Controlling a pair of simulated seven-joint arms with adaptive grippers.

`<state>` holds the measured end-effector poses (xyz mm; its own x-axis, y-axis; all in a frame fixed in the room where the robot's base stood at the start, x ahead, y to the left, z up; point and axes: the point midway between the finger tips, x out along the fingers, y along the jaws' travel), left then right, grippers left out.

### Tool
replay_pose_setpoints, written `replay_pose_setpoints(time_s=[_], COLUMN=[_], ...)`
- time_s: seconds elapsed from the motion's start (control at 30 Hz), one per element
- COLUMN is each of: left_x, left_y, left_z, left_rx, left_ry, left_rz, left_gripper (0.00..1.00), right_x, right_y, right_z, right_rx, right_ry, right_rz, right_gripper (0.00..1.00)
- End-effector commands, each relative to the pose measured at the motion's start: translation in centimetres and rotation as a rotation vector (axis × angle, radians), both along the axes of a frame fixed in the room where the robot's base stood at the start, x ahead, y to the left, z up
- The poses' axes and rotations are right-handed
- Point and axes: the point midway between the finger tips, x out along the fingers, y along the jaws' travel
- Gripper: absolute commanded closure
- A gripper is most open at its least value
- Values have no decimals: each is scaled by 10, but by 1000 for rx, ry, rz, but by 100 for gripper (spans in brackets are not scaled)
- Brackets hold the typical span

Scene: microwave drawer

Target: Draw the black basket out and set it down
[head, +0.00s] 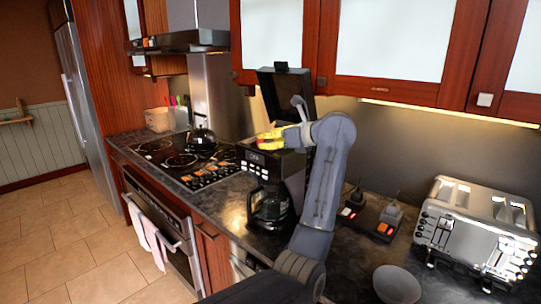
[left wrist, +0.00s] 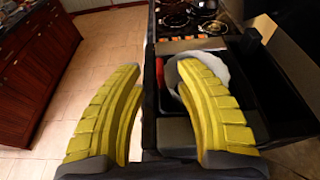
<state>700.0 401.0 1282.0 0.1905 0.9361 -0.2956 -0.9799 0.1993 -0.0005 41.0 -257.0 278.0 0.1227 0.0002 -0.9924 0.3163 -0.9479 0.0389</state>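The coffee maker (head: 275,170) stands on the dark counter with its black lid (head: 287,92) raised and a glass carafe (head: 270,207) below. In the left wrist view, the black basket (left wrist: 240,98) sits in its open top, with a white filter (left wrist: 215,66) showing. My left gripper (head: 266,141) is at the coffee maker's top. Its yellow fingers, also in the left wrist view (left wrist: 160,69), are apart with nothing held between them. The right finger overlaps the filter and basket; the left finger is over the floor side. Contact cannot be told. My right gripper is out of view.
The stove (head: 185,160) with a black kettle (head: 201,134) is to the left. A toaster (head: 478,232), a small tray with red-lit parts (head: 370,215) and a grey round object (head: 397,284) are to the right. Upper cabinets (head: 390,50) hang above.

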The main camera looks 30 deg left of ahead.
Motion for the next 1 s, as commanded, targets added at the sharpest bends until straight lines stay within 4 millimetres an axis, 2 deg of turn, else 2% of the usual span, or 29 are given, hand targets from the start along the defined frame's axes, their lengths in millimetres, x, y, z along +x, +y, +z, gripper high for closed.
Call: replay_pose_setpoints(time_s=[0.1,0.3,0.63,0.67,1.0], left_x=[2,6,8,8,7], left_y=[15,33,37,37,37], left_z=[-6,-12,-14,-14,-13], left_rx=[2,1,0,0,0], left_ry=[1,2,1,1,1], left_rz=[3,1,0,0,0], left_gripper=[66,66,66,63,100], right_x=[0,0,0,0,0], right_y=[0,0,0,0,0], right_z=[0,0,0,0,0], right_rx=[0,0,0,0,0], right_ry=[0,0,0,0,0], right_rz=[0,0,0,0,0], right_gripper=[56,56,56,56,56])
